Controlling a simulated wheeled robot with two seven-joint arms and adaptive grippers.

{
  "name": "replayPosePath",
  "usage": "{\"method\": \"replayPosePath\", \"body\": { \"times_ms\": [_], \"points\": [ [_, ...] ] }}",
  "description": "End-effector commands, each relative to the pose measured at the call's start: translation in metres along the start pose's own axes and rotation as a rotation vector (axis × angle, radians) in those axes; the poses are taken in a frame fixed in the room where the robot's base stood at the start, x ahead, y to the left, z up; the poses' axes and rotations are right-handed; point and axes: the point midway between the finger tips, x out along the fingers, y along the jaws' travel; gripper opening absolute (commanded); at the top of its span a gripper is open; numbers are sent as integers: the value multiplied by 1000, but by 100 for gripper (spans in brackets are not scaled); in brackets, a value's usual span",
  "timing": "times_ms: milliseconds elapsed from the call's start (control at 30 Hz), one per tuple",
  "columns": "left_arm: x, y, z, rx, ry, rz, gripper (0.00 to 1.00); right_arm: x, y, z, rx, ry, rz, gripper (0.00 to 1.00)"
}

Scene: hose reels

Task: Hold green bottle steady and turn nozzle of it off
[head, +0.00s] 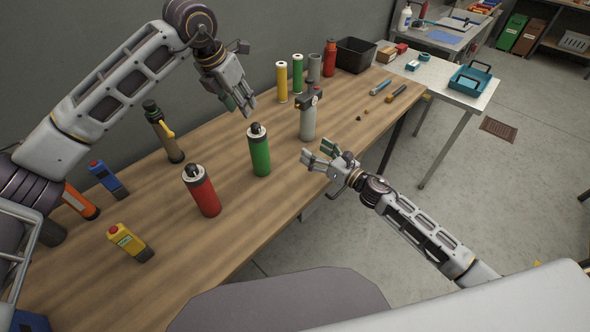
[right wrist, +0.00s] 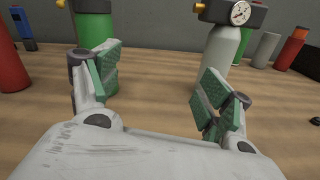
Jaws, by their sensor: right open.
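My right gripper (head: 315,156) is open and empty at the table's front edge, to the right of the bottle. In its wrist view the fingers (right wrist: 160,82) are wide apart.
A red bottle (head: 202,192) stands left of the green one. A grey bottle with a gauge (head: 308,120) stands close to its right, near my right gripper. Yellow, green and red cylinders line the back by a black bin (head: 356,55).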

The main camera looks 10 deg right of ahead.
Motion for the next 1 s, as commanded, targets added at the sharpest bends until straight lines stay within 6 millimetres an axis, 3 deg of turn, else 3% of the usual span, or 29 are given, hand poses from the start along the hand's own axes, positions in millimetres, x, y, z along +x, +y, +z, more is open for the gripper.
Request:
{"method": "replayPosePath", "body": {
  "times_ms": [100, 333, 500, 1000],
  "points": [
    [0, 0, 0, 0, 0, 0, 36, 2, 38, -13, -81, 14, 71, 79],
    [0, 0, 0, 0, 0, 0, 36, 1, 83, -28, -182, 23, 158, 79],
    [0, 0, 0, 0, 0, 0, 36, 1, 92, -30, -204, 23, 176, 79],
    [0, 0, 0, 0, 0, 0, 36, 3, 92, -30, -202, 23, 175, 79]
  ]
}}
